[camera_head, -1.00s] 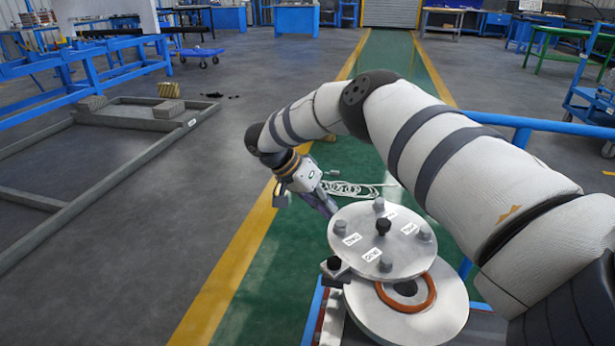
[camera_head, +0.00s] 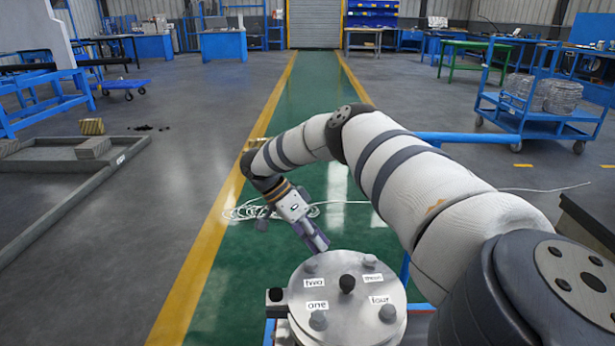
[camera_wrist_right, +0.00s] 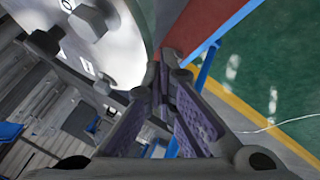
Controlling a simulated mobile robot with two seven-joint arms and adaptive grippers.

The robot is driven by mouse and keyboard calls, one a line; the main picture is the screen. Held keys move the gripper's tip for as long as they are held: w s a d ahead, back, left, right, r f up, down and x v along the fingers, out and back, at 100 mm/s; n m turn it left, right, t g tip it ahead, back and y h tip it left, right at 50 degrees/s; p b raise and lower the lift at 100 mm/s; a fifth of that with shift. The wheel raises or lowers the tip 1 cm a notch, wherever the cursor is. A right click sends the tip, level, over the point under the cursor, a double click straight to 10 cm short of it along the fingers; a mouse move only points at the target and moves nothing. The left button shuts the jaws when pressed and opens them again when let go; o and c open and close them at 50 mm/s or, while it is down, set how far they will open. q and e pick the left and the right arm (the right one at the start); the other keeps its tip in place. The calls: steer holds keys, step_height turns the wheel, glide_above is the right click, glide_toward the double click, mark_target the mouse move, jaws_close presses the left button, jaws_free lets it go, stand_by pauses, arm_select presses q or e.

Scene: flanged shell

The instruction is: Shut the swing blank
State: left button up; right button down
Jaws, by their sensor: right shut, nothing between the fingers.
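The swing blank (camera_head: 335,288) is a round grey metal disc with several bolts, a black centre knob and labels such as "one", "two" and "four". In the head view it lies over the shell's flange (camera_head: 362,336), and no gasket or opening shows. The bottom of the picture cuts the shell off. My right gripper (camera_head: 317,241) is shut and empty just beyond the far edge of the disc. In the right wrist view the gripper (camera_wrist_right: 165,80) has its fingers close beside the disc's rim (camera_wrist_right: 138,40); contact cannot be told. My left gripper is out of view.
A dark hinge block (camera_head: 276,296) sits at the disc's left. A white cable coil (camera_head: 250,210) lies on the green floor behind my right gripper. A blue trolley (camera_head: 520,115) stands at the right, a grey frame (camera_head: 70,185) at the left.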

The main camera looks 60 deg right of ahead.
steer(key=shift+s+m+y, duration=0.3)
steer(key=shift+s+m, duration=0.1)
steer(key=shift+s, duration=0.15)
